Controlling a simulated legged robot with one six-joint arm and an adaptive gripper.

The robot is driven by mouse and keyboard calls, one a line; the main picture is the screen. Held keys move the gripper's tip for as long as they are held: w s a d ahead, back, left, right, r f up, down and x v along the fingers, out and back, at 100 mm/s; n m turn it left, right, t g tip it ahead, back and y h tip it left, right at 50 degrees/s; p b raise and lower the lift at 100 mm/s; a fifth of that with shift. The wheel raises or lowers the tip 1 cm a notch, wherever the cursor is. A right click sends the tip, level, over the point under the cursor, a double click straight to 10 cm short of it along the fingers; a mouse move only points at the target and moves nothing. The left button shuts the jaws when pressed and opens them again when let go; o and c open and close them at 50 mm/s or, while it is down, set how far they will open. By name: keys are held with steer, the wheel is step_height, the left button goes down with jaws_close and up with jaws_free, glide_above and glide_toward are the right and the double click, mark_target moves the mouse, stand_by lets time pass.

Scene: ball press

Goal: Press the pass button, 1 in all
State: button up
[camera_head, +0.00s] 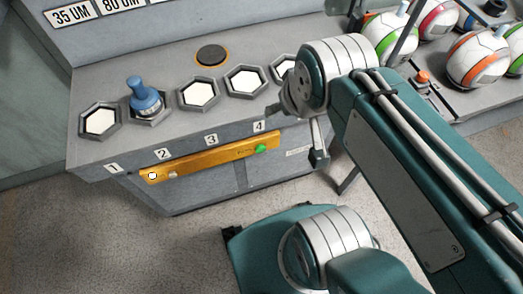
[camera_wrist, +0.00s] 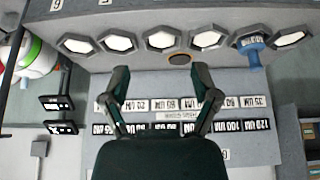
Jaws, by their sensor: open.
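An orange panel (camera_head: 215,161) runs along the front of the grey console. It bears a green button (camera_head: 261,149) at its right end and a white round button (camera_head: 152,176) at its left end. A dark round disc with an orange rim (camera_head: 211,55) sits on the console top; it also shows in the wrist view (camera_wrist: 180,59). Which one is the pass button I cannot read. My gripper (camera_wrist: 160,80) is open and empty in the wrist view, its two fingers apart over the console's label panel. In the head view my arm hides most of it.
Several white hexagonal pads (camera_head: 198,94) line the console top, numbered in front. A blue knobbed piece (camera_head: 145,97) stands on pad 2. Striped balls (camera_head: 477,58) lie on a rack at right, near an orange button (camera_head: 423,78). Floor before the console is clear at left.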

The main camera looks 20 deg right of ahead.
steer(key=shift+d, duration=0.15)
steer(key=shift+a, duration=0.25)
jaws_close()
steer(key=shift+d, duration=0.1)
stand_by(0.8)
